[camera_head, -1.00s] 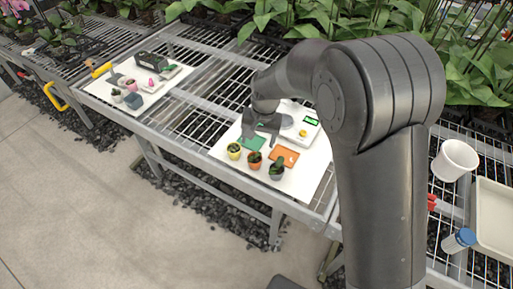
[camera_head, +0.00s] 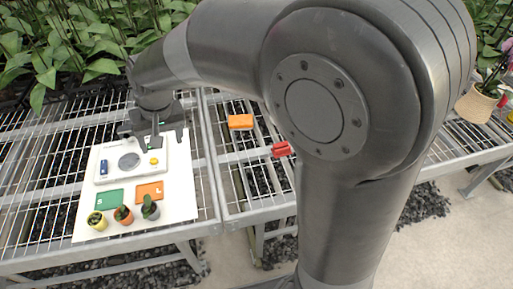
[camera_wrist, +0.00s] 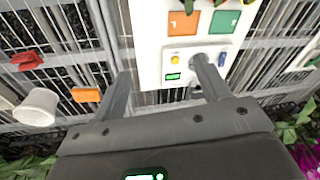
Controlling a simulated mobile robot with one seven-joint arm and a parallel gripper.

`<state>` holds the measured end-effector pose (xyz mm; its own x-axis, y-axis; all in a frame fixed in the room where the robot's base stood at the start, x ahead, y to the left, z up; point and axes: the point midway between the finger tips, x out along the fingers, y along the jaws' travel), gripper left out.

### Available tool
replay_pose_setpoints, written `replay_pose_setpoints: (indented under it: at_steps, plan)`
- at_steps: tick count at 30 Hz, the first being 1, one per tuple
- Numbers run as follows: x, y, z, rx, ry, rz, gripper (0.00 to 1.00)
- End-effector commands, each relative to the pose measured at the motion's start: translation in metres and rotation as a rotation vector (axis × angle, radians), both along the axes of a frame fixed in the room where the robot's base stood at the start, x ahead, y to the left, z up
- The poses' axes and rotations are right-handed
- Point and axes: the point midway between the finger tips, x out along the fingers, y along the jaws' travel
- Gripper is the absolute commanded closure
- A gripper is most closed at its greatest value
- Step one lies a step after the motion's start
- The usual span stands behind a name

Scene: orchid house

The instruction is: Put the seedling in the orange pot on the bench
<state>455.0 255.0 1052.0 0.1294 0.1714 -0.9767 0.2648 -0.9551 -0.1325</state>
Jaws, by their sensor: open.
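The orange pot (camera_head: 123,215) with a small green seedling (camera_head: 124,211) stands at the front of a white board (camera_head: 180,203) on the mesh bench (camera_head: 40,205). A yellow pot (camera_head: 97,222) is left of it and a grey pot (camera_head: 151,209) right of it, each with a plant. My gripper (camera_head: 155,142) is above the back of the board, behind the pots and apart from them. In the wrist view my gripper (camera_wrist: 166,88) is open, with nothing visible between its fingers. The orange pot cannot be made out there.
A white scale (camera_head: 129,175) lies behind a green card (camera_head: 109,198) and an orange card (camera_head: 149,191). An orange box (camera_head: 240,122) and a red object (camera_head: 282,149) are to the right. A white cup (camera_wrist: 37,106) shows in the wrist view. Leafy plants line the back.

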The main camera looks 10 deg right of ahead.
Motion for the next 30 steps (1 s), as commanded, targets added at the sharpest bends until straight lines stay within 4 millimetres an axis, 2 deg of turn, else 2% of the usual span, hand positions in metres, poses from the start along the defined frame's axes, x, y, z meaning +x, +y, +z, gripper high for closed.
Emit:
replay_pose_setpoints:
  at_steps: [1,6,11,15,21,25,30]
  plan:
    - [-0.004,-0.024,0.014,0.007,-0.024,-0.024,0.31]
    - [-0.027,-0.091,0.045,0.009,-0.094,-0.080,0.31]
    - [-0.057,-0.147,0.064,-0.001,-0.163,-0.135,0.31]
    - [-0.090,-0.189,0.073,-0.018,-0.220,-0.185,0.31]
    - [-0.135,-0.233,0.075,-0.055,-0.294,-0.250,0.31]
    - [-0.154,-0.248,0.071,-0.076,-0.322,-0.276,0.31]
    - [-0.164,-0.255,0.069,-0.088,-0.336,-0.290,0.31]
